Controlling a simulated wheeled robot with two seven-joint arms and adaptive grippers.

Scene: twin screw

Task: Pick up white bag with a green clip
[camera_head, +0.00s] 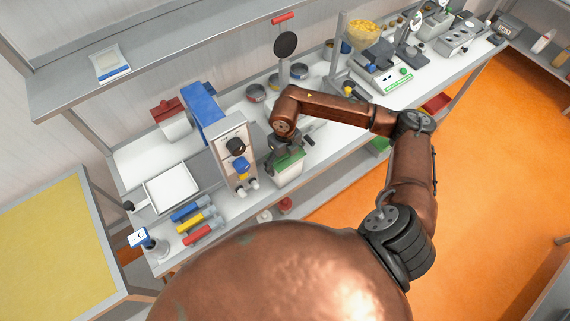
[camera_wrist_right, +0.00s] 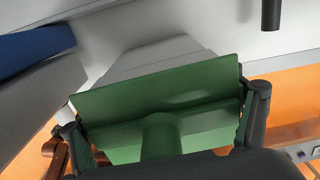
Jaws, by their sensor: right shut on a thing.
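The white bag (camera_head: 289,175) with the green clip (camera_head: 290,160) is at the bench's front edge, to the right of the grey machine with knobs. My right gripper (camera_head: 284,152) is above it, shut on the green clip. In the right wrist view the green clip (camera_wrist_right: 160,95) lies between the two fingers of the right gripper (camera_wrist_right: 163,118), and the pale bag (camera_wrist_right: 160,55) extends beyond it. I cannot tell whether the bag touches the bench. My left gripper is out of view.
The machine with a blue side (camera_head: 237,150) stands close left of the bag. A second white bag with a red clip (camera_head: 168,110) is behind it. Several round tins (camera_head: 256,93) stand behind my right arm. A shelf (camera_head: 150,50) hangs above the bench's left part.

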